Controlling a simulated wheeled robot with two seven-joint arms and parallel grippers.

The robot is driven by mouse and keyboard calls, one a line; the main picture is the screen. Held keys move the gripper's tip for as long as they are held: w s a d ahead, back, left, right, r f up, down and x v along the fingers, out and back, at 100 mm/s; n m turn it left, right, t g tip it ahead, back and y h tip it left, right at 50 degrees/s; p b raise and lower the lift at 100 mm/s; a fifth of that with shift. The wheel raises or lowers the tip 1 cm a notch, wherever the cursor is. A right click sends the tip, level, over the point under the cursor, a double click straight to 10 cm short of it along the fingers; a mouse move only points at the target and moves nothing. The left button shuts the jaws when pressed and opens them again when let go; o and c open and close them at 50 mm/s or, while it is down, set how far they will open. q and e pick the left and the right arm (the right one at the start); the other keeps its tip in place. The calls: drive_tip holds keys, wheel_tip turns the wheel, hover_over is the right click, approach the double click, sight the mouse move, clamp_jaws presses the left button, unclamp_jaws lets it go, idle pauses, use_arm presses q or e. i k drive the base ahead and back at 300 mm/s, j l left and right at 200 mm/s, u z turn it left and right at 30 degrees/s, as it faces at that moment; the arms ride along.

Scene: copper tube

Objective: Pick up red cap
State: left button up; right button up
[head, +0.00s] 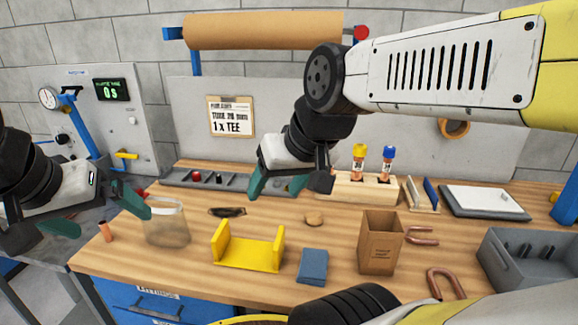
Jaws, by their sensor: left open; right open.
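A small red piece (196,176), likely the red cap, sits in the long grey tray (172,178) at the back left of the bench; it is too small to tell its shape. A second red bit (142,192) shows partly hidden behind my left gripper. My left gripper (100,214) is open and empty at the left end of the bench, near the clear bag. My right gripper (278,186) is open above the back middle of the bench, right of the red piece and over the tray's right end, which it partly hides.
A wooden rack (348,189) holds a yellow-capped and a blue-capped vial. A clear bag (167,224), yellow holder (250,252), blue block (312,265), cardboard box (380,243), copper bends (445,284) and grey bin (535,262) stand in front.

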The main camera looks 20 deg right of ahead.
sight(196, 177)
drive_tip(key=z, duration=1.15)
drive_tip(key=j+z, duration=0.15)
drive_tip(key=j, duration=0.3)
drive_tip(key=k+j+z, duration=0.1)
drive_tip(key=j, duration=0.3)
drive_tip(key=k+j+z, duration=0.15)
drive_tip(key=j, duration=0.25)
drive_tip(key=k+j+z, duration=0.15)
drive_tip(key=j, duration=0.25)
drive_tip(key=k+j+z, duration=0.1)
drive_tip(key=j, duration=0.3)
